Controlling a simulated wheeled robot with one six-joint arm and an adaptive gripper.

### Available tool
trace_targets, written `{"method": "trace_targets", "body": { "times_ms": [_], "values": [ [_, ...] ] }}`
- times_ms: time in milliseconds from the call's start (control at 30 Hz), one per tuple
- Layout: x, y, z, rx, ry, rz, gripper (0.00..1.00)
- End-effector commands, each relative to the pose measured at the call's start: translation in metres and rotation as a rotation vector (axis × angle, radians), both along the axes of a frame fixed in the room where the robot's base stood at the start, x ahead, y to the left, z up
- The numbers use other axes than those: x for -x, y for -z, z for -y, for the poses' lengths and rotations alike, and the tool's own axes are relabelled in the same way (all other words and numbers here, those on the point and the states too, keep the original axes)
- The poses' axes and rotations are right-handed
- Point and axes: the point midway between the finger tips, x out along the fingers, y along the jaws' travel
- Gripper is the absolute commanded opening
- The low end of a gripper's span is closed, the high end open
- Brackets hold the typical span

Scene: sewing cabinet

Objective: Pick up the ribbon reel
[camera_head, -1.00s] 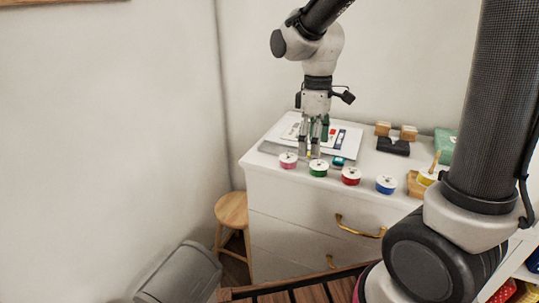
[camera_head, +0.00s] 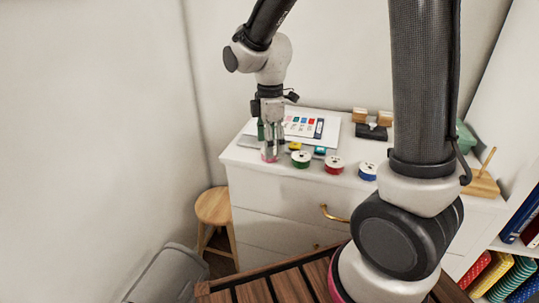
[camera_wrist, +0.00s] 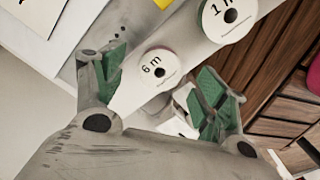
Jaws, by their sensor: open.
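Several ribbon reels with white tops stand in a row along the front edge of the white cabinet top. They are a pink reel (camera_head: 268,158), a green reel (camera_head: 301,159), a red reel (camera_head: 334,166) and a blue reel (camera_head: 367,171). My gripper (camera_head: 271,148) is open and points down at the pink reel, partly hiding it. In the wrist view, a reel marked "6 m" (camera_wrist: 155,70) lies between and beyond my open green-padded fingers (camera_wrist: 162,95), with no grip on it. A second reel (camera_wrist: 229,15), its label cut off, is at the upper edge.
A card with coloured swatches (camera_head: 305,124) lies behind the reels. A dark block with wooden pieces (camera_head: 371,130) stands further back. A wooden base with a peg (camera_head: 482,184) is at the right. A stool (camera_head: 213,207) stands left of the cabinet (camera_head: 275,200).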

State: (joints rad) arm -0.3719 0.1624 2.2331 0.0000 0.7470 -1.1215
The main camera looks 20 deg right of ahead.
Motion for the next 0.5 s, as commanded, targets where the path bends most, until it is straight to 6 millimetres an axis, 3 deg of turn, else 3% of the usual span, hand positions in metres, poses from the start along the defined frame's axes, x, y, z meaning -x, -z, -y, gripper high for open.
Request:
{"method": "trace_targets", "body": {
  "times_ms": [133, 367, 500],
  "values": [
    [0.000, 0.016, 0.000, 0.001, 0.000, -0.002, 0.72],
    [0.000, 0.018, 0.000, 0.000, 0.001, 0.001, 0.72],
    [0.000, 0.017, 0.000, 0.000, 0.001, 0.001, 0.49]
  ]
}}
